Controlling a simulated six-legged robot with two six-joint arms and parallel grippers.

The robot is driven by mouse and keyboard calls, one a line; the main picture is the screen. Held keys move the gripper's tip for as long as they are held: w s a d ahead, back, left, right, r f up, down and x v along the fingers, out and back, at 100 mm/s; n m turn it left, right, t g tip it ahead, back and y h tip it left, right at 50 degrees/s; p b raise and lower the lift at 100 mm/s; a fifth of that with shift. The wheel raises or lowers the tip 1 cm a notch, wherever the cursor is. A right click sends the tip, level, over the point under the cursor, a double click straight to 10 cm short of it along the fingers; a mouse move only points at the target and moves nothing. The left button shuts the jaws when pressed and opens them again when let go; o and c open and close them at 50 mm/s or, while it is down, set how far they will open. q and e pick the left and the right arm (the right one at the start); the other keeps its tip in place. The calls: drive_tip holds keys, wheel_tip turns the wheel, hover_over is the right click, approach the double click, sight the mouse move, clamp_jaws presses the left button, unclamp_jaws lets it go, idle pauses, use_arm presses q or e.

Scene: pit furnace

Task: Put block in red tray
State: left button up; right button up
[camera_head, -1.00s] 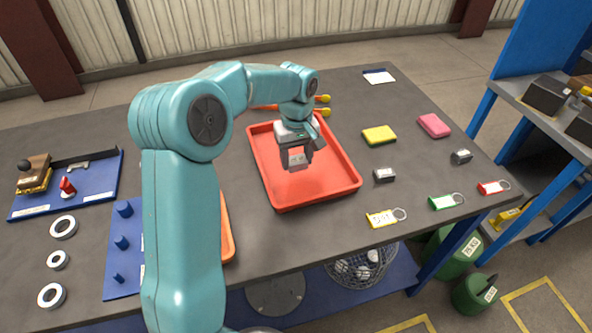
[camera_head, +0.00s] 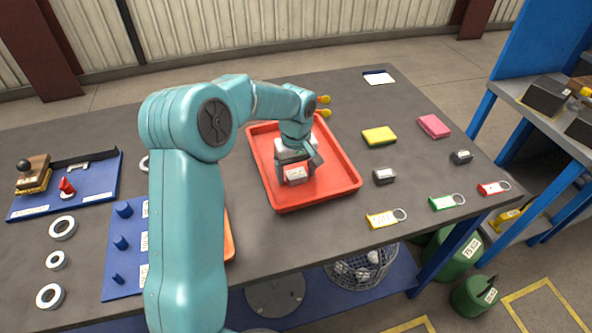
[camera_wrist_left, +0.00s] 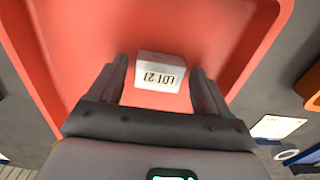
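The block (camera_head: 296,174) is small and grey with a white label on its side. It is in the red tray (camera_head: 330,189), low at the tray floor. In the left wrist view the block (camera_wrist_left: 160,72) reads "LOT 21" and lies between the fingers, with a narrow gap on each side. My left gripper (camera_head: 299,167) reaches down into the tray around the block. In the wrist view its fingers (camera_wrist_left: 162,88) are spread and look clear of the block. My right gripper is not in view.
Two small dark grey blocks (camera_head: 384,176) (camera_head: 461,157), yellow (camera_head: 379,136) and pink (camera_head: 434,126) pads and several key tags lie right of the tray. An orange tray (camera_head: 229,240) is partly hidden by my left arm. Blue boards with tools and pegs are at left.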

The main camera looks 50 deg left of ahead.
sight(296, 173)
use_arm(q)
drive_tip(key=shift+r, duration=0.25)
wheel_tip(296, 173, up, 12)
drive_tip(key=p, duration=0.1)
drive_tip(key=shift+f, duration=0.1)
idle(0.4)
